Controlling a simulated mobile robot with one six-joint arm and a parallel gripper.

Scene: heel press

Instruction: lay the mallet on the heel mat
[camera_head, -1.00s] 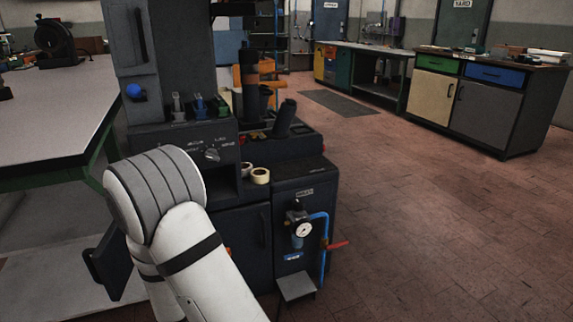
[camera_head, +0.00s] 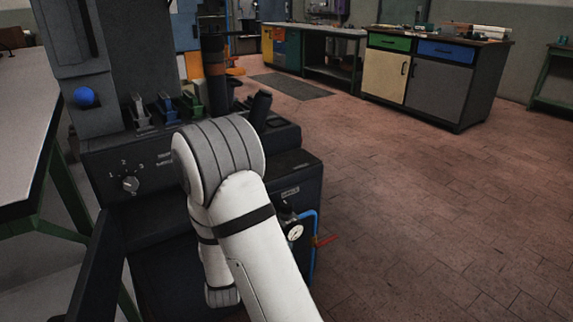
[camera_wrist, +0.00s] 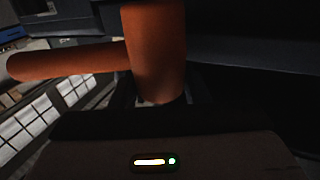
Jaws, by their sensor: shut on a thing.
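The mallet (camera_wrist: 155,50) shows in the wrist view as two orange-brown cylinders. One runs upright from between my gripper's fingers, and the other reaches out to the left. My gripper (camera_wrist: 165,100) is dark and shadowed, and it is shut on the mallet's lower end. In the head view my own white arm blocks the gripper and mallet. I cannot make out the heel mat for certain in either view.
The dark press (camera_head: 115,165) stands at left, with a numbered dial (camera_head: 130,184), a blue ball knob (camera_head: 84,96) and small levers. A gauge (camera_head: 295,232) and red-handled valve (camera_head: 327,240) are on its right side.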

